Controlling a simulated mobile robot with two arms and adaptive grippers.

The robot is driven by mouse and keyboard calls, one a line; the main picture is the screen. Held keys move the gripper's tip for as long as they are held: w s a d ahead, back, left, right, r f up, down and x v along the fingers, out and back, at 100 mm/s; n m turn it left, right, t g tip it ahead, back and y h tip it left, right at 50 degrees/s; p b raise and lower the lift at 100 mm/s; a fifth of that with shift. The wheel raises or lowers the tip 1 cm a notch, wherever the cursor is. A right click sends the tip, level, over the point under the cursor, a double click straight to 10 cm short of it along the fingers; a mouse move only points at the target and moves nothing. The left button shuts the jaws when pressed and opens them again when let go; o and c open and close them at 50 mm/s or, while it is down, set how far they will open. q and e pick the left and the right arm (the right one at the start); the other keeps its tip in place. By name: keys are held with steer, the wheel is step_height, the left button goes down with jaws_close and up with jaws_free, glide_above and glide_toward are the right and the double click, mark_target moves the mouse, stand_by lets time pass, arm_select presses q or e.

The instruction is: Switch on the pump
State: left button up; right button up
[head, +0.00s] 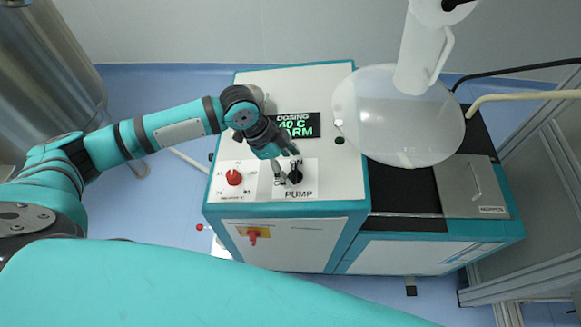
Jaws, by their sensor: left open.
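The pump switch (295,177) is a black knob on a white plate marked "PUMP" on the sloping top of a teal and white cabinet (340,180). My left gripper (287,170) is open at the knob, with its dark fingers around or just beside it; I cannot tell whether they touch. The gripper partly hides the knob and its plate. My right gripper is not in view.
A red knob (234,177) sits left of the pump switch. A display (298,125) reads "DOSING 40 C" and partly "ARM" behind my gripper. A red and yellow switch (253,235) is on the front. A translucent round vessel (398,120) stands at right.

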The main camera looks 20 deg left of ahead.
arm_select(q)
steer(key=v, duration=1)
steer(key=shift+d+f, duration=0.1)
steer(key=shift+n+t+h, duration=0.4)
steer(key=shift+n, duration=0.1)
steer(key=s+d+f, duration=0.1)
steer(key=d, duration=0.1)
steer(key=s+d+f, duration=0.3)
steer(key=d+f, duration=0.1)
steer(key=d, duration=0.1)
steer(key=shift+s+d, duration=0.1)
steer(key=shift+s, duration=0.1)
steer(key=s+a+f+n+t+y, duration=0.1)
steer(key=s+a+f+n+y, duration=0.25)
steer(key=s+n, duration=0.3)
steer(key=s+a+f+n+y, duration=0.2)
steer(key=s+a+f+n, duration=0.1)
steer(key=s+a+n, duration=0.3)
step_height(320, 180, down, 28)
steer(key=s+g+b, duration=0.1)
steer(key=s+b, duration=0.1)
steer(key=b, duration=0.1)
steer(key=s+a+f+g+b, duration=0.1)
steer(key=s+a+f+b, duration=0.1)
steer(key=s+f, duration=1.5)
step_height(320, 180, down, 3)
steer(key=shift+a+r+m, duration=0.25)
steer(key=shift+a+m, duration=0.1)
steer(key=shift+m, duration=0.1)
